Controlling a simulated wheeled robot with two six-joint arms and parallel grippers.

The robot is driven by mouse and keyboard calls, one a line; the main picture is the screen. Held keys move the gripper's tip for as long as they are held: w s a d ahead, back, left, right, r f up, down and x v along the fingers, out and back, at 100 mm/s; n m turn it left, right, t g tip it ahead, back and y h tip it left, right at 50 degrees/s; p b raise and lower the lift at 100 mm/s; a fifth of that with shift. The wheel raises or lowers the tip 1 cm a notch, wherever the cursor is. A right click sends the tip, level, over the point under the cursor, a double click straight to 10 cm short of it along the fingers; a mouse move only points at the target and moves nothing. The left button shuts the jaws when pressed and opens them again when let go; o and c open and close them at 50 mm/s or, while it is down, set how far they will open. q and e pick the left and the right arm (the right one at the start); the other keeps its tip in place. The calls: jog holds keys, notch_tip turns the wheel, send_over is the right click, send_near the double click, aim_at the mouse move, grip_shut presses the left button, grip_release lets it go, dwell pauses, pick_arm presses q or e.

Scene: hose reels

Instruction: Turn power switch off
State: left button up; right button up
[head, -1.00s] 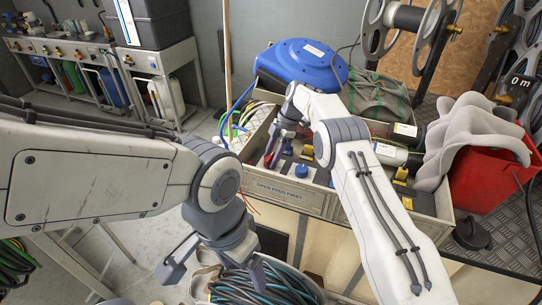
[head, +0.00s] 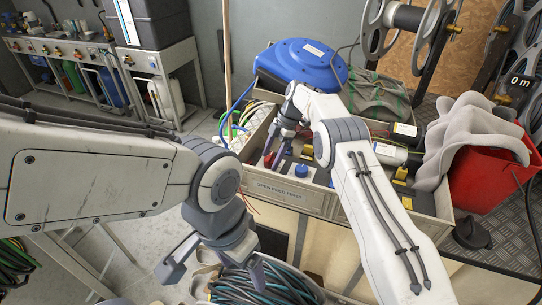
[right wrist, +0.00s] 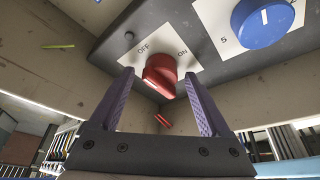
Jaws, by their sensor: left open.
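The power switch is a red knob (right wrist: 160,76) on a white plate marked OFF at left and ON at right, in the right wrist view. I cannot tell which mark it points at. My right gripper (right wrist: 158,88) is open, its purple fingers on either side of the knob with gaps. In the head view my right gripper (head: 277,146) reaches down into the grey crate (head: 285,191) labelled OPEN FEED FIRST, largely covering the knob. My left gripper (head: 212,268) is open and empty above a coil of dark hose (head: 265,287).
A blue numbered dial (right wrist: 262,20) sits beside the switch plate; its blue top (head: 301,170) shows in the head view. A blue hose reel (head: 303,65) stands behind the crate. A red bucket (head: 488,178) with grey cloth is at right. A workbench (head: 95,55) stands back left.

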jog(key=p+v, duration=1)
jog(key=shift+r+p, duration=0.2)
jog(key=shift+p, duration=0.1)
jog(key=shift+d, duration=0.15)
